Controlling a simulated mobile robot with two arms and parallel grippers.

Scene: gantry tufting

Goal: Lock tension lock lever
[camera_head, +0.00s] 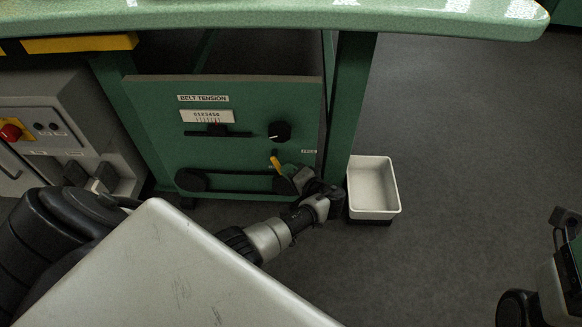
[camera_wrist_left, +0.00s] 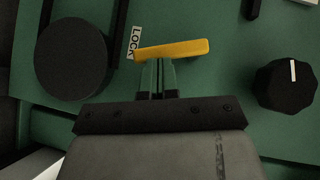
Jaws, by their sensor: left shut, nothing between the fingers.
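The yellow tension lock lever (camera_head: 276,164) sits low on the right of the green belt tension panel, tilted in the head view. In the left wrist view the lever (camera_wrist_left: 185,48) lies almost level across the picture, with its left end beside the LOCK label (camera_wrist_left: 134,42). My left gripper (camera_head: 288,171) is shut and empty, close to the lever. In the wrist view its green fingertips (camera_wrist_left: 158,72) are together just below the lever's middle; I cannot tell whether they touch it. My right gripper is not identifiable in these views.
A black knob (camera_head: 279,131) is above the lever, and a FREE label (camera_head: 309,152) is to its upper right. Black rollers (camera_head: 191,180) with a belt run along the panel's bottom. A white bin (camera_head: 373,186) stands right of the frame leg. A green tabletop edge (camera_head: 440,20) overhangs above.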

